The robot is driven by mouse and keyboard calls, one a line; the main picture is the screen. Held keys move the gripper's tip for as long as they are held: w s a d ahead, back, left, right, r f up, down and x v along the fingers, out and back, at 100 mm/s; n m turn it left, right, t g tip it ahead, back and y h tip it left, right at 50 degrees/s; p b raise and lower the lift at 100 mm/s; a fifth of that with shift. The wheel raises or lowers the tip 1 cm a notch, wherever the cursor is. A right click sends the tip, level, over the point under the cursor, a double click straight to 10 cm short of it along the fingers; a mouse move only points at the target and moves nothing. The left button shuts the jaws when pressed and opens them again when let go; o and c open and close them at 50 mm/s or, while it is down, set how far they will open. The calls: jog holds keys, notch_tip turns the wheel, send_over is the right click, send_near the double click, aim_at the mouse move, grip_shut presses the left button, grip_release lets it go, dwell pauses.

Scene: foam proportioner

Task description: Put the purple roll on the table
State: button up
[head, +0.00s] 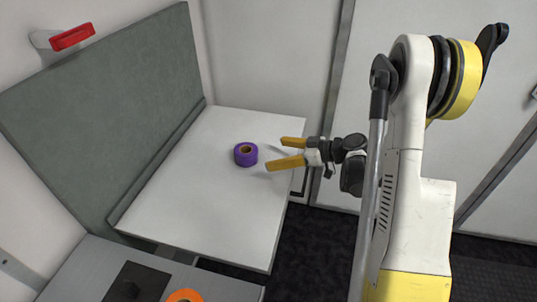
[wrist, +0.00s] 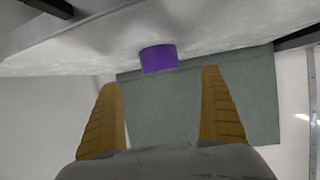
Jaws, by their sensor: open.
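The purple roll (head: 246,154) rests on the white table (head: 190,208), toward its far right part. It also shows in the wrist view (wrist: 158,60), ahead of and between the fingertips. My gripper (head: 279,153) is open, with two yellow fingers pointing left at the roll from the table's right edge. A small gap separates the fingertips from the roll, and nothing is between the fingers. In the wrist view my gripper (wrist: 162,78) has its fingers spread to either side, and the table (wrist: 80,45) runs across the top of the picture.
A grey-green panel (head: 100,105) stands along the table's left side. A red object (head: 72,37) is on the wall above it. A grey surface (head: 80,272) in front holds a black item (head: 137,284) and an orange ring (head: 184,295). The table around the roll is clear.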

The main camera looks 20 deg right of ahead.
jog(key=s+a+r+m+g+h, duration=0.2)
jog(key=s+a+r+m, duration=0.1)
jog(key=a+r, duration=0.3)
jog(key=s+a+r+m+h, duration=0.1)
jog(key=s+r+m+h, duration=0.2)
jog(key=s, duration=0.7)
jog(key=s+a+r+m+h, duration=0.2)
jog(key=s+r+m+h, duration=0.1)
jog(key=s, duration=0.8)
jog(key=shift+s+a+r+h, duration=0.15)
jog(key=shift+r+h, duration=0.55)
jog(key=shift+r, duration=0.2)
jog(key=shift+a, duration=0.1)
